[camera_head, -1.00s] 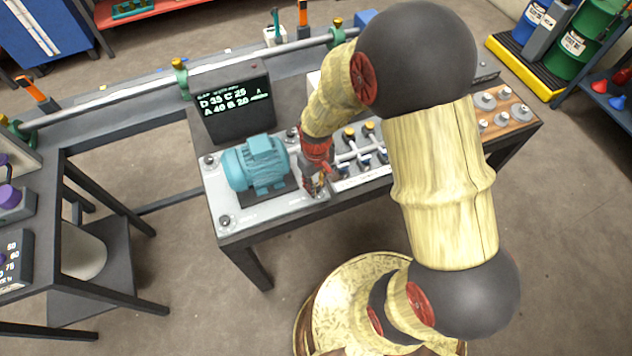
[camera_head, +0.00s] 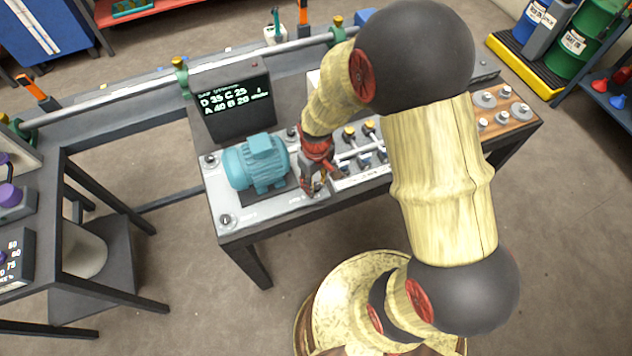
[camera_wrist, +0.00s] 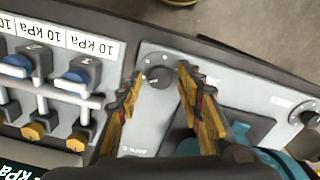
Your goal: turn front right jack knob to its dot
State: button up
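The front right jack knob (camera_wrist: 158,77) is a dark round knob on the light plate, with small dots around it in the wrist view. My gripper (camera_wrist: 160,72) is open, with one yellow-and-black finger on each side of the knob; slim gaps seem to show between fingertips and knob. In the head view my gripper (camera_head: 312,186) is over the plate's front right corner and hides that knob. The teal motor (camera_head: 256,164) stands on the plate just left of it. Another jack knob (camera_wrist: 309,117) shows at the wrist view's right edge.
A black display (camera_head: 237,104) with lettered readings stands behind the motor. A panel of valves with blue handles (camera_wrist: 78,80) and "10 kPa" labels lies close beside the plate. Other jack knobs sit at the front left (camera_head: 226,220) and rear left (camera_head: 210,160).

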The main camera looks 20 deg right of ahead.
aim_at(317, 187)
jog(key=shift+o, duration=0.2)
notch_tip(317, 187, up, 12)
dwell(0.6)
dwell(0.5)
jog(key=s+r+m+t, duration=0.2)
jog(key=s+r, duration=0.5)
jog(key=r, duration=0.3)
jog(key=s+r+m+t, duration=0.1)
jog(key=s+r+t, duration=0.2)
jog(key=s+r, duration=0.4)
notch_tip(317, 187, up, 4)
jog(key=shift+f+m+t+b, duration=0.1)
jog(key=shift+m+t+b, duration=0.2)
jog(key=shift+m+b, duration=0.1)
